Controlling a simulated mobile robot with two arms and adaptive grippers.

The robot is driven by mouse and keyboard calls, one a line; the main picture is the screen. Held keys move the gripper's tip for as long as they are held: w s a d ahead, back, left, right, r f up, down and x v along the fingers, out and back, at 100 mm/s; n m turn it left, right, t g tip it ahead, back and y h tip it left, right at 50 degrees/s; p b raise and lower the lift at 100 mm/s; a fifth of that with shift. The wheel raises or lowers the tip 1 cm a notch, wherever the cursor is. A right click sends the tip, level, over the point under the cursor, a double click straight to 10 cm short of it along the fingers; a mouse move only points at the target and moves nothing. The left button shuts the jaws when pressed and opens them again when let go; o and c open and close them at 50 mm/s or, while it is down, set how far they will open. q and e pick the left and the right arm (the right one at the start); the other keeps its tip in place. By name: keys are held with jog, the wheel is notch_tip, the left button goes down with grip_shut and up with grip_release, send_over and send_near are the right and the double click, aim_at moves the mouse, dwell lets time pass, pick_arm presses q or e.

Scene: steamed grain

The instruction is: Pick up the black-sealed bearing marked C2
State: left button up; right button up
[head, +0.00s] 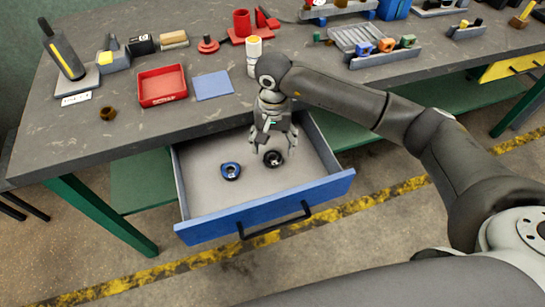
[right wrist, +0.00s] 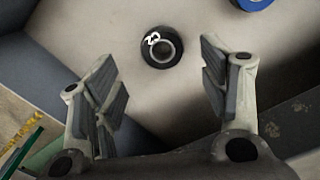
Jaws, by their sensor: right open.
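The black-sealed bearing (head: 273,158) lies flat in the open drawer; in the right wrist view the black bearing (right wrist: 161,47) shows a white mark that reads C2. A blue ring-shaped bearing (head: 231,171) lies to its left in the drawer, and part of the blue one (right wrist: 252,3) shows at the top edge of the right wrist view. My right gripper (head: 273,150) is open and empty, pointing down over the drawer close to the black bearing. In the right wrist view the bearing lies beyond the fingertips of the gripper (right wrist: 165,65), apart from them. My left gripper is not in view.
The drawer (head: 205,203) has a blue front with a black handle (head: 275,222). On the grey bench (head: 215,117) stand a red tray (head: 162,99), a blue mat (head: 213,86) and a white bottle with an orange cap (head: 253,57). The drawer floor around the bearings is clear.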

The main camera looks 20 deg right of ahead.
aim_at(273, 160)
jog(key=f, duration=0.4)
jog(key=f+p, duration=0.1)
jog(key=f, duration=0.1)
jog(key=shift+w, duration=0.3)
jog(key=shift+r, duration=0.1)
jog(key=c, duration=1.2)
